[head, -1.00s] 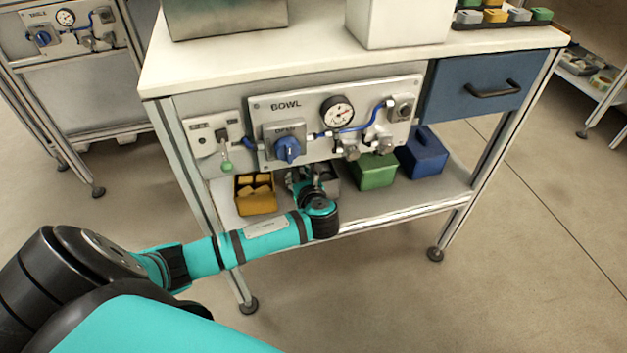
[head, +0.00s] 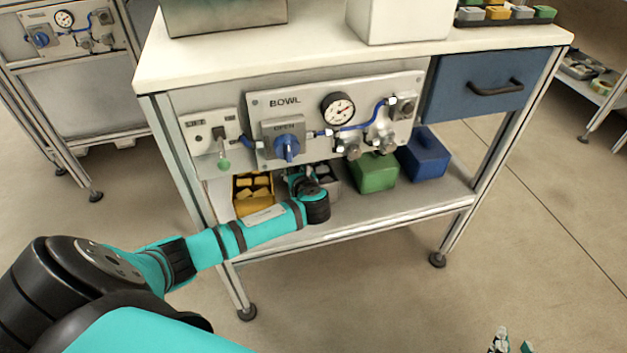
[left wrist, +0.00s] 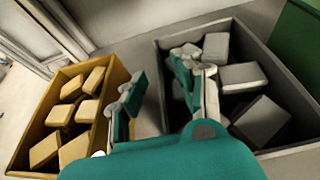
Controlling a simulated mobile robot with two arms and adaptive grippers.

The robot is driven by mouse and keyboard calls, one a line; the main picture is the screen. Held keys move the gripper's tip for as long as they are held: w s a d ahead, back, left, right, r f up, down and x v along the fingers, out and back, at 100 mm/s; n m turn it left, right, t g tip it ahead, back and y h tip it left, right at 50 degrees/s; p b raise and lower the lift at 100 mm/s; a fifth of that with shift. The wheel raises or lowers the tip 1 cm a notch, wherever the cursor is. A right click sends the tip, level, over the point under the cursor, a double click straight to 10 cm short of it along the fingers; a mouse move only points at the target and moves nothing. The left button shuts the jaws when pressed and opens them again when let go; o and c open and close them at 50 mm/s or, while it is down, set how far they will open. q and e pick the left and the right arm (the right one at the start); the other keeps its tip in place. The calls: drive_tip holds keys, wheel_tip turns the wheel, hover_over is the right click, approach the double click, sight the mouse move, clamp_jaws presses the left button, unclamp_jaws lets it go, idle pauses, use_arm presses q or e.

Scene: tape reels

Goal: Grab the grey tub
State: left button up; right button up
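The grey tub (head: 332,183) stands on the lower shelf between the yellow tub and the green tub, partly hidden by my left wrist in the head view. In the left wrist view the grey tub (left wrist: 275,66) holds several grey blocks. My left gripper (left wrist: 160,95) is open at its near left side. One finger is over the inside of the tub and the other is outside, towards the yellow tub, with the tub's left wall between them. Contact cannot be told. My right gripper (head: 512,344) shows at the bottom edge of the head view, open and empty.
The yellow tub (left wrist: 35,125) with yellow blocks is close on the left. A green tub (head: 375,174) and a blue tub (head: 424,155) stand on the right. A valve panel (head: 340,115) and the bench top (head: 310,55) are above the shelf (head: 400,207).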

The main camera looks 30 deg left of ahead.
use_arm(q)
clamp_jaws()
idle(0.3)
drive_tip(key=shift+r, duration=0.15)
